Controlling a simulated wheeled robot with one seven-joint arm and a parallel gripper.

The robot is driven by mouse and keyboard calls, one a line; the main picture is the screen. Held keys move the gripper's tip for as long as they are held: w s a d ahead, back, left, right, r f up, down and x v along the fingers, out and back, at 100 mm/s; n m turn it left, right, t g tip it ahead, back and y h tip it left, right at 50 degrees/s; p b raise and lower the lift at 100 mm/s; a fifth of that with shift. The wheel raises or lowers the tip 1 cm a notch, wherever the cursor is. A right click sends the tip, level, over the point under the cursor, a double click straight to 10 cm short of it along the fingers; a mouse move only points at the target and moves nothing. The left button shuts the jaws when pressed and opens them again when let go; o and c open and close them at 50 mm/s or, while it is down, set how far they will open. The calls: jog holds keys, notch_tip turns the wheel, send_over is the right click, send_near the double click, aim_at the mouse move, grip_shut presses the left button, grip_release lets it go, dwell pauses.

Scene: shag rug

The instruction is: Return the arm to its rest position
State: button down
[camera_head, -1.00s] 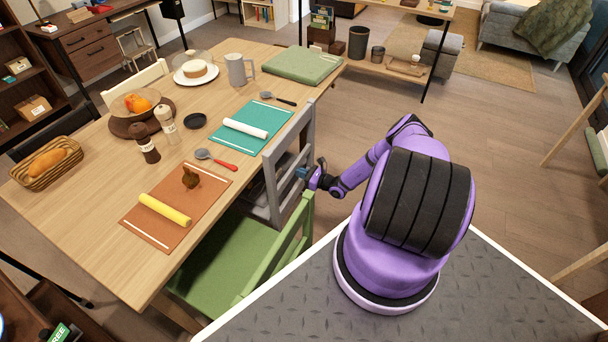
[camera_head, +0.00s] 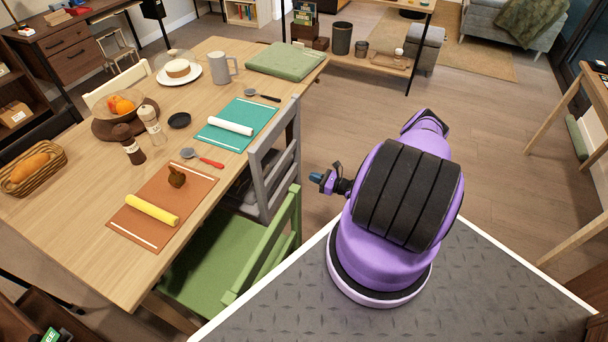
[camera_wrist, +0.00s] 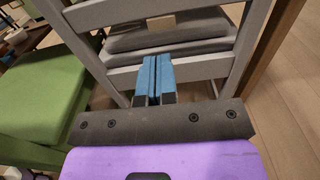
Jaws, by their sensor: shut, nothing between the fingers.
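My gripper (camera_head: 318,178) is at the end of my purple arm, in the open space to the right of the grey chair. In the wrist view my gripper (camera_wrist: 154,75) has its two blue fingertips together, with nothing between them. The grey chair (camera_wrist: 205,69) fills the view beyond the fingers. My arm is folded close to its purple base in the head view, and much of its length is hidden behind the large upper link.
The grey chair (camera_head: 259,167) and green chair (camera_head: 217,262) stand between my base and the wooden table (camera_head: 75,237). The table holds placemats, rolled napkins, a bread basket (camera_head: 58,165) and a mug (camera_head: 220,68). Bare floor (camera_head: 360,110) lies beyond my arm.

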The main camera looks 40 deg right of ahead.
jog(key=shift+v, duration=0.75)
